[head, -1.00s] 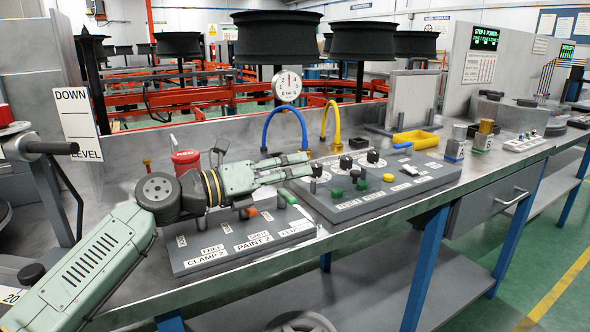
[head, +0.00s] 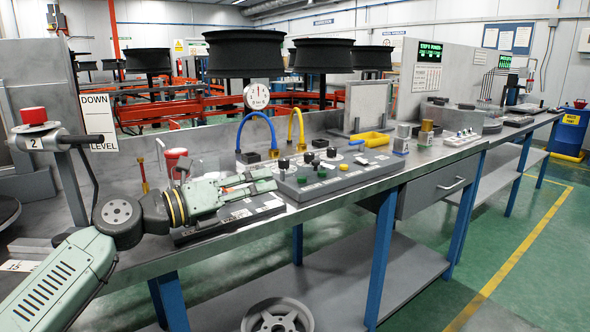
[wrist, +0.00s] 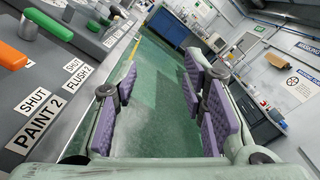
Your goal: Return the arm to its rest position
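My gripper (head: 268,180) extends to the right at the bench's front edge and overlaps the Clamp/Paint lever panel (head: 240,214) in the head view. In the wrist view, my gripper (wrist: 160,76) has its two purple-padded fingers wide apart. Only green floor shows between them, so it is open and empty. My arm (head: 62,280) reaches in from the lower left and is bent at the elbow. The lever panel, with orange and green handles, is at the left of the wrist view (wrist: 45,95); my arm hides much of it in the head view.
A button panel (head: 335,175) stands right of my gripper, with blue (head: 257,117) and yellow (head: 296,112) hoses behind it. A wheel (head: 277,318) lies below the bench. The floor (head: 480,255) in front is clear.

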